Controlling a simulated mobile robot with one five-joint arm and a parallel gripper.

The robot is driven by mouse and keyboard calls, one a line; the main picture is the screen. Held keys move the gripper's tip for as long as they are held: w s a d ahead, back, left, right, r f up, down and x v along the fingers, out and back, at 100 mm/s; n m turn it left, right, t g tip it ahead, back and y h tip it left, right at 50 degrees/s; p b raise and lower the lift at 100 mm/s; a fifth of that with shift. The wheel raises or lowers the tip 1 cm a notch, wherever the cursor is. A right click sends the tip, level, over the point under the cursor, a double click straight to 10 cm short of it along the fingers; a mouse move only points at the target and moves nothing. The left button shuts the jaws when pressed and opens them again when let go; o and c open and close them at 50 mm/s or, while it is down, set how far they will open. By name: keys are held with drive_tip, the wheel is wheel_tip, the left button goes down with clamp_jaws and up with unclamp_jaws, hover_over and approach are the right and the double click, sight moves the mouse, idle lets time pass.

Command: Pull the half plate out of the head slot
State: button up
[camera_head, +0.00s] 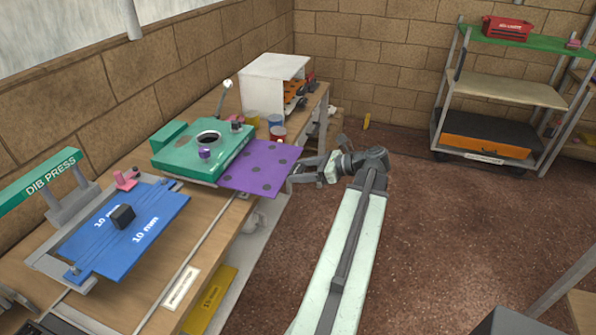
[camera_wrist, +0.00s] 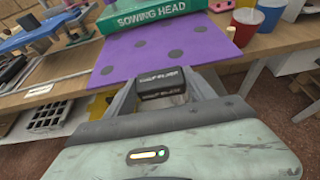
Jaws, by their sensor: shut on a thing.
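The purple half plate (camera_head: 262,167) with dark round spots sticks out of the right side of the green sowing head (camera_head: 183,159). Its other end is hidden inside the head. In the wrist view the half plate (camera_wrist: 193,46) lies flat ahead, with the sowing head (camera_wrist: 150,12) behind it. My gripper (camera_head: 300,174) is at the plate's outer right edge, past the bench edge. In the wrist view my gripper (camera_wrist: 163,88) has its fingers on either side of a dark, lettered tab at the plate's near edge, shut on it.
A blue 10 mm board (camera_head: 150,226) with a dark block (camera_head: 122,216) lies on the bench at the near left, by the dib press (camera_head: 45,180). Pots (camera_head: 278,133) and a white box (camera_head: 268,85) stand beyond the head. The floor (camera_head: 440,240) right of my arm is clear.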

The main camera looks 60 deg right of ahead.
drive_tip(key=shift+s+d, duration=0.2)
drive_tip(key=shift+s, duration=0.55)
drive_tip(key=shift+s+d, duration=0.2)
drive_tip(key=shift+s, duration=0.5)
